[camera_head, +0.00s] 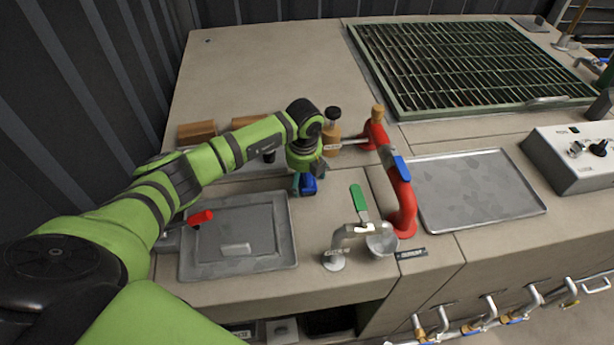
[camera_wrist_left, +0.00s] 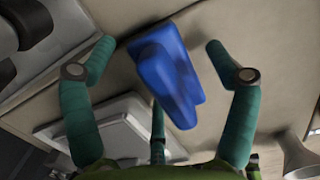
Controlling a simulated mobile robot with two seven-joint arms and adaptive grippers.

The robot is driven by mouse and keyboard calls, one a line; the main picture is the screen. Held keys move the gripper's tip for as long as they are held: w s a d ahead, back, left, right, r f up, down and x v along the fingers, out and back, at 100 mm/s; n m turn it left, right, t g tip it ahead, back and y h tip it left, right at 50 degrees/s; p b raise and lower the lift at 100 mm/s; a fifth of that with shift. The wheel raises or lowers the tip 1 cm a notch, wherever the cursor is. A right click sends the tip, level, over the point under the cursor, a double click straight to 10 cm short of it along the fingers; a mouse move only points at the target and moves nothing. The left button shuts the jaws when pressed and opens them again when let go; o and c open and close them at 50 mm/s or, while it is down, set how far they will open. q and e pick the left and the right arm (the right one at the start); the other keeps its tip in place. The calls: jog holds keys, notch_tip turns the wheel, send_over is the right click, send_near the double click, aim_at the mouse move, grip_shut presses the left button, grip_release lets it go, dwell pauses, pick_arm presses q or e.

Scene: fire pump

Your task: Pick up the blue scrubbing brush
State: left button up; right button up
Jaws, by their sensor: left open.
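The blue scrubbing brush (camera_head: 309,184) is on the beige counter in the head view, right of the grey tray and partly hidden by my left gripper (camera_head: 302,180). In the left wrist view the blue brush (camera_wrist_left: 168,73) lies between the two teal fingers of my left gripper (camera_wrist_left: 158,62). The fingers are spread wide, one on each side, with a gap to the brush on both sides. I cannot tell the exact height of the fingertips over the counter. My right gripper is not in view.
A grey tray (camera_head: 273,258) with a light block lies left of the brush. A green-handled valve (camera_head: 350,228) and a red pipe (camera_head: 404,205) rise to the right. A metal tray (camera_head: 480,190) lies farther right.

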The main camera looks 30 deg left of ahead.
pick_arm(q)
jog(key=c, duration=1.3)
jog(key=shift+c, duration=0.6)
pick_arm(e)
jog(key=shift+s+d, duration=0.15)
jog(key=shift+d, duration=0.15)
